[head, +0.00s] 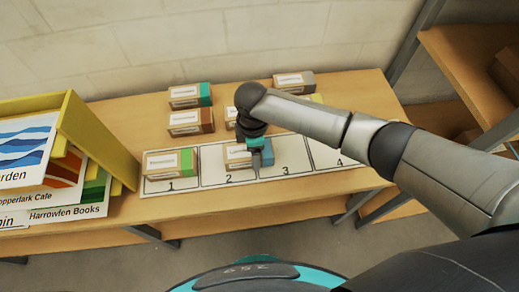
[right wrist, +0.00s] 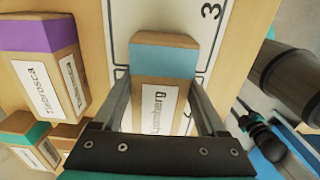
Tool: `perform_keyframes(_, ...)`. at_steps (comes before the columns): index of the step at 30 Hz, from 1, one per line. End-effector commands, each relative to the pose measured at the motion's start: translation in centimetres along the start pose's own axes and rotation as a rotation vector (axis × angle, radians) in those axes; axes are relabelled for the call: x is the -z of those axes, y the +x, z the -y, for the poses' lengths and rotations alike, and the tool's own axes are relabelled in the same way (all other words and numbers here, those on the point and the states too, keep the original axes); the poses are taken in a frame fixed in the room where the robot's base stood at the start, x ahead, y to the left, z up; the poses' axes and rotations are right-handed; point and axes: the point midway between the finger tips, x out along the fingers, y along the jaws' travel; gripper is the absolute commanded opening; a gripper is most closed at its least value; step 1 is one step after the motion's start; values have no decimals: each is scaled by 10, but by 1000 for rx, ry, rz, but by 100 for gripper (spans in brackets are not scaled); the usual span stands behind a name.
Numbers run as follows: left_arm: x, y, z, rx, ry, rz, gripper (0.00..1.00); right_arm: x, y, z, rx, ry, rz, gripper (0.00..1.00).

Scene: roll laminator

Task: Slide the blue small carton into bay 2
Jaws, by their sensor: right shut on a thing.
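The blue small carton (head: 237,158) is kraft brown with a white label and a blue end. In the head view it lies at the line between bay 2 (head: 213,177) and bay 3 (head: 288,170), its blue end on the bay 3 side. My right gripper (head: 257,153) is shut on it. In the right wrist view the fingers (right wrist: 160,100) flank the carton (right wrist: 165,75), whose blue end points toward the printed 3. I cannot tell whether it touches the board. My left gripper is not in view.
A green carton (head: 170,162) sits in bay 1. Behind the board stand a teal carton (head: 190,95), a brown carton (head: 190,122) and a grey carton (head: 293,82). A purple carton (right wrist: 42,50) is beside my gripper. A yellow rack (head: 100,140) stands left. Bay 4 looks clear.

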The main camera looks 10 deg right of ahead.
Motion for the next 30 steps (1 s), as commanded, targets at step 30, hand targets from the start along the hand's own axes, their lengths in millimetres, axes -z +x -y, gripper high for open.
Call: perform_keyframes(30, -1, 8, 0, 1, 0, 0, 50, 52, 0, 0, 0, 0, -1, 11)
